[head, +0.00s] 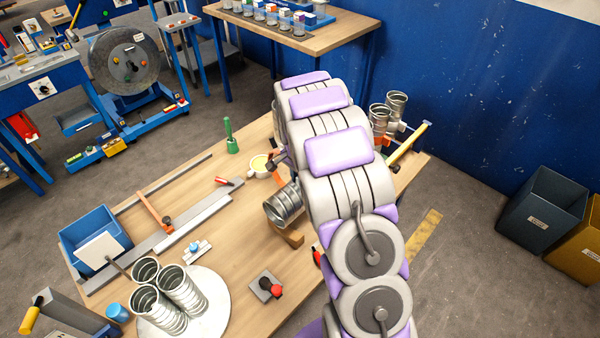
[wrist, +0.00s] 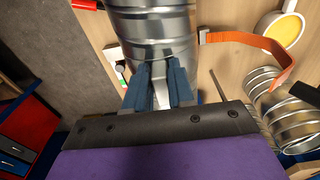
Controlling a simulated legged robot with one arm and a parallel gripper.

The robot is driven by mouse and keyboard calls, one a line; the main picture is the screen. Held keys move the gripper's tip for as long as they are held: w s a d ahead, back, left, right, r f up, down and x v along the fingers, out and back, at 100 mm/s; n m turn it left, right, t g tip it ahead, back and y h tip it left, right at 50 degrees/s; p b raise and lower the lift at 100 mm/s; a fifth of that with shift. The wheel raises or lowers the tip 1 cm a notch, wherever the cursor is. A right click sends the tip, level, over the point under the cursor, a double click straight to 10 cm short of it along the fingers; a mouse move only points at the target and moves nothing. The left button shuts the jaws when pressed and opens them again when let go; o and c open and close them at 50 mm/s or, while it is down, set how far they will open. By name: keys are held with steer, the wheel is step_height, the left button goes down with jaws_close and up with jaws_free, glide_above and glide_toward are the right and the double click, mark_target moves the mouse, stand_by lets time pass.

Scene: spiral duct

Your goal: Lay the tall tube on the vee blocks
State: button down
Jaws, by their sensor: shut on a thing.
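A ribbed silver tube (head: 284,205) lies tilted toward horizontal at the middle of the bench, beside my arm. In the wrist view the tube (wrist: 152,40) fills the top centre, and my gripper (wrist: 160,78) is shut on its wall, with blue fingers on either side. In the head view my arm hides the gripper and part of the tube. A brown block (head: 291,236) sits just below the tube; it may be a vee block, but its shape is not clear. I cannot tell whether the tube touches it.
Several ribbed tubes (head: 170,292) stand on a round white plate (head: 215,305) at the front left. More tubes (head: 387,112) stand at the back right. A cup (head: 259,166), a red-knobbed block (head: 267,286), an orange strap (head: 153,208) and a blue bin (head: 92,238) are on the bench.

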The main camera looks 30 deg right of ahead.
step_height(320, 180, down, 2)
steer(key=shift+a+f, duration=0.1)
steer(key=shift+d+f, duration=0.25)
steer(key=shift+f, duration=0.05)
steer(key=shift+a+p, duration=0.1)
steer(key=shift+p, duration=0.25)
stand_by(1.6)
steer(key=shift+f, duration=3)
steer(key=c, duration=0.9)
jaws_free()
steer(key=r, duration=0.5)
steer(key=r+p, duration=0.1)
steer(key=r, duration=0.5)
steer(key=a+r+p, duration=0.1)
steer(key=r, duration=0.5)
steer(key=shift+r, duration=0.15)
